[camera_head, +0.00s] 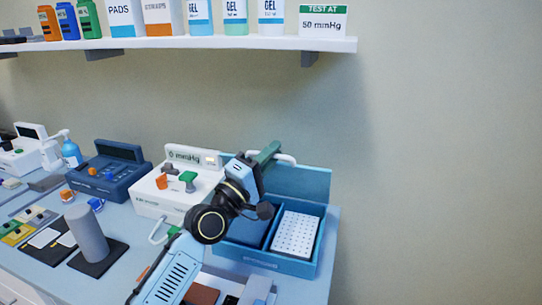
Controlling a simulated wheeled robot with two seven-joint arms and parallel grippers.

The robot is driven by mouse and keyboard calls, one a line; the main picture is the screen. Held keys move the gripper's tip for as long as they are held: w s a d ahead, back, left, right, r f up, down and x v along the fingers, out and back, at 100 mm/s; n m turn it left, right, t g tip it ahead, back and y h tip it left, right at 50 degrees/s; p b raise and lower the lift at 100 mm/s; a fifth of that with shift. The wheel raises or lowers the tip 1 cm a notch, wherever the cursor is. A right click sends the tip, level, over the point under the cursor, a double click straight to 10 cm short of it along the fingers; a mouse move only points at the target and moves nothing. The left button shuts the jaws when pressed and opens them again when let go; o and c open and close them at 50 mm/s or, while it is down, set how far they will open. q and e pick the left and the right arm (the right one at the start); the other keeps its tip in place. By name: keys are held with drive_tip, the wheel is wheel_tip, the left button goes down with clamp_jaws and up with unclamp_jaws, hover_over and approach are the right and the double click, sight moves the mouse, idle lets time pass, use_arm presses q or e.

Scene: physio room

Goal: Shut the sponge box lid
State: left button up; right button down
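The sponge box (313,266) is a blue open-topped box at the right end of the bench. A white dotted block (295,234) lies in its right compartment, and a dark blue piece shows in the left one, partly behind my arm. Its lid (308,182) stands raised along the back edge, with a white handle (287,158) at its top. My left gripper (266,153) is at the lid's upper left, in front of it or at its edge. Whether it touches the lid, and whether its fingers are open, is unclear. My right gripper is out of view.
A white device marked mmHg (150,199) stands just left of the box. A dark blue device (103,178) and a grey cylinder (87,236) are further left. A shelf (200,43) with bottles and boxes hangs above. The wall right of the box is bare.

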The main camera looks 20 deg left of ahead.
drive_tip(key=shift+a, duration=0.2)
